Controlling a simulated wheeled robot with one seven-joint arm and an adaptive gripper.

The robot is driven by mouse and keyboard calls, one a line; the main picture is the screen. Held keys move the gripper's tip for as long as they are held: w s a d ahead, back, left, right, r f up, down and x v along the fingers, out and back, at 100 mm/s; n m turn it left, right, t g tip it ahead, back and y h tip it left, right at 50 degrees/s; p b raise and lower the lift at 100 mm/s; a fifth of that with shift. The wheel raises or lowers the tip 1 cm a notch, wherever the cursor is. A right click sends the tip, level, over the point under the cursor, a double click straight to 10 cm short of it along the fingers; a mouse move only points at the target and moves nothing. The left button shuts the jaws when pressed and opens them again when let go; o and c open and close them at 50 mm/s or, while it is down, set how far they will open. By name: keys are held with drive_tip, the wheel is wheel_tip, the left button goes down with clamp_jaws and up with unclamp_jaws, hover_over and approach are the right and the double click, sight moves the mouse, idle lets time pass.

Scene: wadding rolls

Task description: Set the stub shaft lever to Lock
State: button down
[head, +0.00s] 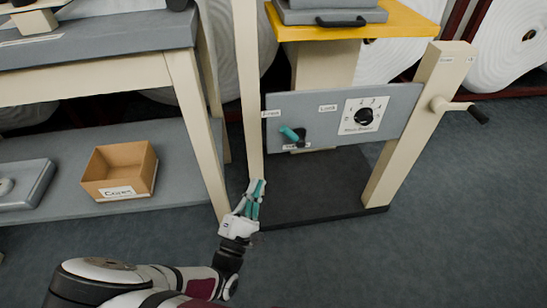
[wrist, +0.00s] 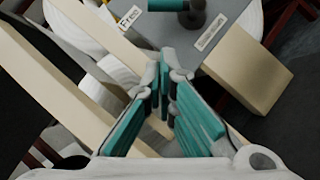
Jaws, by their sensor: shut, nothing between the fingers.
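The stub shaft lever (head: 289,133) has a teal handle and a dark pivot, and sits on the left part of a grey panel (head: 398,115). Its handle points up-left from the pivot, towards the "Free" label (head: 271,113). The "Lock" label (head: 328,108) is up and right of the pivot. A third label (head: 292,147) below is partly hidden. My gripper (head: 256,184) is shut and empty, below and left of the lever, apart from it. In the wrist view, the closed fingers (wrist: 166,62) point towards the lever (wrist: 167,5) at the top edge.
A numbered dial (head: 364,116) is right of the lever. A crank (head: 458,106) sticks out from the right post (head: 414,120). A cream post (head: 247,90) stands just left of the panel. A box (head: 120,170) sits on the left bench's shelf (head: 185,190).

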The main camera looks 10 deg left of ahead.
sight(292, 134)
drive_tip(key=shift+s+a+f+y, duration=0.2)
drive_tip(key=shift+f+y, duration=0.05)
drive_tip(key=shift+y, duration=0.15)
drive_tip(key=shift+s+d+r+b+x, duration=0.3)
drive_tip(key=shift+b+x, duration=0.5)
drive_tip(key=shift+x, duration=1.35)
drive_tip(key=shift+s+d+r+b+x, duration=0.2)
drive_tip(key=shift+d+b+x, duration=0.45)
drive_tip(key=shift+x, duration=1.5)
drive_tip(key=shift+s+d+r+b+x, duration=0.15)
drive_tip(key=shift+r+b+x, duration=0.2)
drive_tip(key=shift+b+x, duration=1.2)
drive_tip(key=shift+w+d+r+p, duration=0.1)
drive_tip(key=shift+w+r+p, duration=0.2)
drive_tip(key=shift+w+p, duration=0.45)
drive_tip(key=shift+s+d+r+m+p, duration=0.15)
drive_tip(key=shift+m+p, duration=0.15)
drive_tip(key=shift+p, duration=0.25)
